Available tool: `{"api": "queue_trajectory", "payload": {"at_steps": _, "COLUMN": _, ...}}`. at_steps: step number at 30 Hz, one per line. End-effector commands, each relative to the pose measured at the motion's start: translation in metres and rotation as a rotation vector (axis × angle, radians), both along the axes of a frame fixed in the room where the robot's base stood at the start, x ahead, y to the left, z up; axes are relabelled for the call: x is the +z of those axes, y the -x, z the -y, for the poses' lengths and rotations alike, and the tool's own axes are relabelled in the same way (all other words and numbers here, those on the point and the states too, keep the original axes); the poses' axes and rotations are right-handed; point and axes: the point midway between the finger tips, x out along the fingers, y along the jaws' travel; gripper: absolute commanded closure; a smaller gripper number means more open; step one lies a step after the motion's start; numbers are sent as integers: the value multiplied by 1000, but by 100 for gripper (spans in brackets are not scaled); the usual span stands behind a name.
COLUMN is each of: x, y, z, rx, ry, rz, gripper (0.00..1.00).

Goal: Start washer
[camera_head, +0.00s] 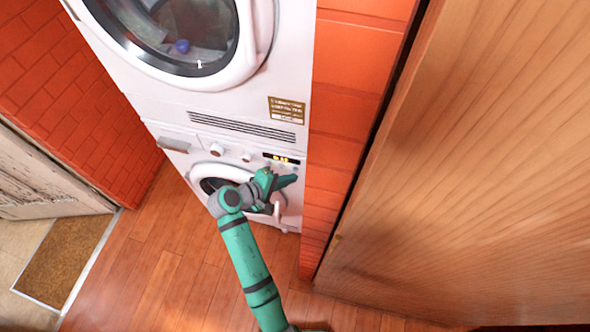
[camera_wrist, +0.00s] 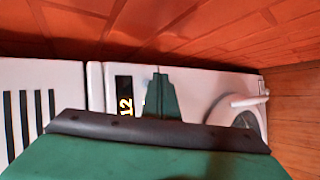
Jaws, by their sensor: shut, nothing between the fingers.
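A white front-loading machine (camera_head: 190,155), the lower of two stacked machines, stands against the brick wall. Its front panel has a drawer, round knobs (camera_head: 216,149) and a small dark display with yellow lit characters (camera_head: 281,158), also seen in the wrist view (camera_wrist: 125,98). Its round door (camera_head: 212,184) is partly hidden by my arm; I cannot tell whether it is fully closed. My gripper (camera_head: 294,178) is shut and empty, at the panel's right end just below the display. In the wrist view my gripper (camera_wrist: 160,72) covers part of the panel beside the display; contact cannot be told.
The upper white machine (camera_head: 215,95) has a round glass door with a blue item inside. An orange brick wall (camera_head: 335,150) and a wooden panel (camera_head: 460,150) stand close on the right. Wooden floor (camera_head: 150,270) is clear at left, near a doormat (camera_head: 70,262).

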Motion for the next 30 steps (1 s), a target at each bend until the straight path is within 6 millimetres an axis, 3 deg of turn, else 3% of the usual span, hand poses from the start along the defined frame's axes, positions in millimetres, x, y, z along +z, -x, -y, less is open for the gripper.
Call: {"api": "queue_trajectory", "payload": {"at_steps": 30, "x": 0, "y": -9, "z": 3, "rx": 0, "ry": 0, "rz": 0, "gripper": 100}}
